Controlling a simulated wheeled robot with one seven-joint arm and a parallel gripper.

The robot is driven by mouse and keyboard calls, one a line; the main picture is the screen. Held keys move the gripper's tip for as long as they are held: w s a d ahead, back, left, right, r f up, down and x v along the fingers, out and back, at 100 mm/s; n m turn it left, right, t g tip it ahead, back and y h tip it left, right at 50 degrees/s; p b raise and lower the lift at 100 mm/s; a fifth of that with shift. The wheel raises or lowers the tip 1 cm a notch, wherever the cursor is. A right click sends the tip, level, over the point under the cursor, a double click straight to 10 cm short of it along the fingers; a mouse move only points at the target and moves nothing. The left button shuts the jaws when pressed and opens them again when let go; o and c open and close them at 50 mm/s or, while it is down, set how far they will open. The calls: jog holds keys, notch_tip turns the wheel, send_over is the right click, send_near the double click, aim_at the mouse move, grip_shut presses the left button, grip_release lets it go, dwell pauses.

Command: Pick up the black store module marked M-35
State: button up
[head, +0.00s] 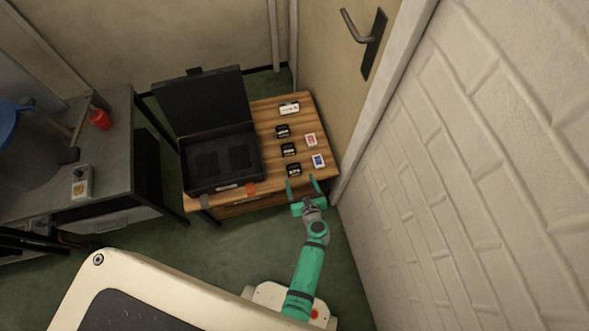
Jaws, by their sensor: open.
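Three small black modules lie in a column on the wooden table (270,185), right of the open case: a far one (282,131), a middle one (288,149) and a near one (294,169). Each has a pale marking on it. The markings are too small to read, so I cannot tell which is M-35. My gripper (302,182) is open and empty at the table's front right edge. Its green fingers point toward the table, closest to the near black module, and appear apart from it.
An open black case (187,160) takes up the table's left part. A white item (289,108), a red-and-white card (311,140) and a blue-and-white card (318,160) lie near the modules. The door (335,85) and white brick wall (450,170) bound the right side.

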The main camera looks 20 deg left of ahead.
aim_at(294, 169)
jog(key=x, duration=0.4)
jog(key=shift+a+f, duration=0.1)
jog(key=shift+a, duration=0.35)
jog(key=shift+d+x, duration=0.1)
jog(key=shift+x, duration=1.25)
jog(key=shift+d+x, duration=0.15)
jog(key=shift+x, duration=1.2)
jog(key=shift+w, duration=0.1)
jog(key=shift+a, duration=0.1)
jog(key=c, duration=1.2)
